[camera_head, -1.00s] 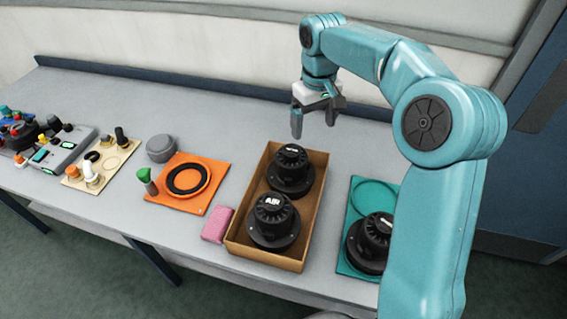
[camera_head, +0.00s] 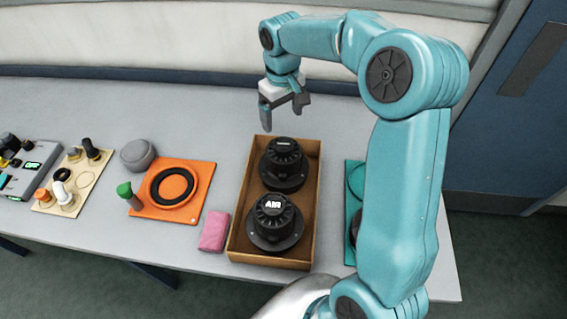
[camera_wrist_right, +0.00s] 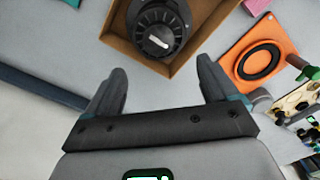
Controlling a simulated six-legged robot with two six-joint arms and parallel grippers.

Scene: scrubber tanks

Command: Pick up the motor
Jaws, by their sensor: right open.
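Two black, ribbed, round motors stand upright in an open cardboard box in the head view, the far motor (camera_head: 284,166) behind the near motor (camera_head: 273,222). The near one has white lettering on its top. My right gripper (camera_head: 284,115) is open and empty, above the table just beyond the box's far edge. In the right wrist view, one motor (camera_wrist_right: 157,24) shows beyond the spread fingers (camera_wrist_right: 162,72), apart from them. A third black motor (camera_head: 354,231) on a teal mat is mostly hidden behind my right arm. My left gripper is not in view.
The cardboard box (camera_head: 240,232) has raised walls around the motors. Left of it are a pink block (camera_head: 214,232), an orange mat (camera_head: 205,181) with a black ring, a green-handled tool (camera_head: 129,196) and a grey round pot (camera_head: 138,155). The table behind them is clear.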

